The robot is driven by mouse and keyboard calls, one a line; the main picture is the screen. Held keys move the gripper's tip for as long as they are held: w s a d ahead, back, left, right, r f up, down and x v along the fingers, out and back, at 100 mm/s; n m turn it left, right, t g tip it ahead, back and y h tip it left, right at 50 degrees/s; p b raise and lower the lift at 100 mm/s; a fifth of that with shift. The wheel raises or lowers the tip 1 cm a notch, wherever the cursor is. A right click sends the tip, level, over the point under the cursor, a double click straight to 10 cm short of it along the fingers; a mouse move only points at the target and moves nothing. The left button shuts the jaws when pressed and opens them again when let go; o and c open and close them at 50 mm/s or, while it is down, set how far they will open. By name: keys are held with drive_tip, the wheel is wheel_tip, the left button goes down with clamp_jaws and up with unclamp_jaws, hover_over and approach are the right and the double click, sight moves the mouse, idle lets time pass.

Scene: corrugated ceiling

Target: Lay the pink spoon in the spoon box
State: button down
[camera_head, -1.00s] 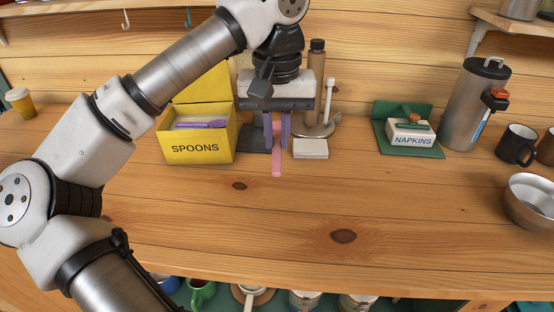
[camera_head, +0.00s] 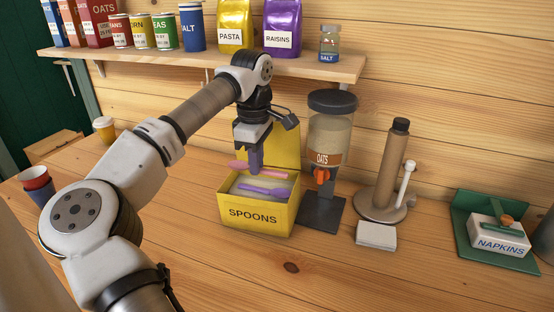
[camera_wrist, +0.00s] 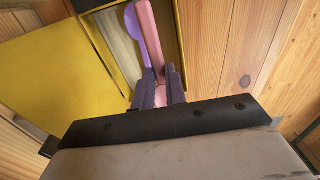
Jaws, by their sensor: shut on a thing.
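The yellow spoon box (camera_head: 253,215), labelled SPOONS, stands open on the counter with its lid raised at the back. A purple spoon (camera_head: 265,189) lies inside it; it also shows in the wrist view (camera_wrist: 134,24). My gripper (camera_head: 256,171) is above the box opening, shut on the pink spoon (camera_head: 273,174). The spoon lies roughly level and crosswise over the opening, its wide end at the left. In the wrist view the pink spoon (camera_wrist: 149,35) runs beside the purple one, within the box outline, and my fingers (camera_wrist: 157,88) hide part of it.
An oats dispenser (camera_head: 330,135) stands close right of the box. A brown post on a round base (camera_head: 393,175), a white block (camera_head: 376,236) and a napkin holder (camera_head: 500,232) are farther right. A shelf (camera_head: 215,66) of food packs hangs behind. The counter front is clear.

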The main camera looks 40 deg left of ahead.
drive_tip(key=shift+a+f+b, duration=0.1)
drive_tip(key=shift+f+b, duration=2.6)
drive_tip(key=shift+f, duration=0.4)
drive_tip(key=c, duration=1.3)
unclamp_jaws()
drive_tip(key=shift+c, duration=0.2)
drive_tip(key=shift+r, duration=0.1)
wheel_tip(320, 180, up, 14)
drive_tip(key=p, duration=1.1)
drive_tip(key=shift+s+p, duration=0.1)
drive_tip(key=shift+p, duration=0.2)
drive_tip(key=shift+f, duration=0.2)
